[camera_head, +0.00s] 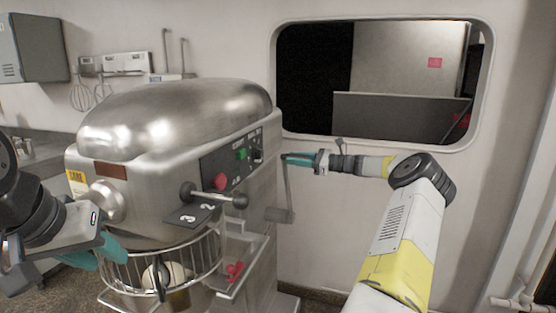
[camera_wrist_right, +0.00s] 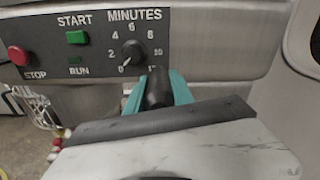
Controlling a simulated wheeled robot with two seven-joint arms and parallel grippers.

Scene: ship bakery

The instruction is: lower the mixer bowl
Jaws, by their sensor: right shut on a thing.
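The large steel mixer (camera_head: 175,115) stands left of centre. A wire guard (camera_head: 205,262) hangs below its head. A pale rounded thing (camera_head: 172,274) shows through the wires; I cannot clearly make out the bowl. A grey lever (camera_head: 287,192) stands upright at the mixer's right side. My right gripper (camera_head: 294,158) is at its top end, shut on its dark handle (camera_wrist_right: 158,88), which shows between the teal fingers in the right wrist view. My left gripper (camera_head: 97,254) is open, its teal fingers apart beside the left of the guard; it looks empty.
The control panel has a red stop button (camera_wrist_right: 19,55), a green start button (camera_wrist_right: 77,37) and a minutes dial (camera_wrist_right: 132,58). A black-knobbed gear lever (camera_head: 212,194) sticks out of the mixer's front. A window (camera_head: 400,120) is in the wall behind. Whisks (camera_head: 82,97) hang at the back left.

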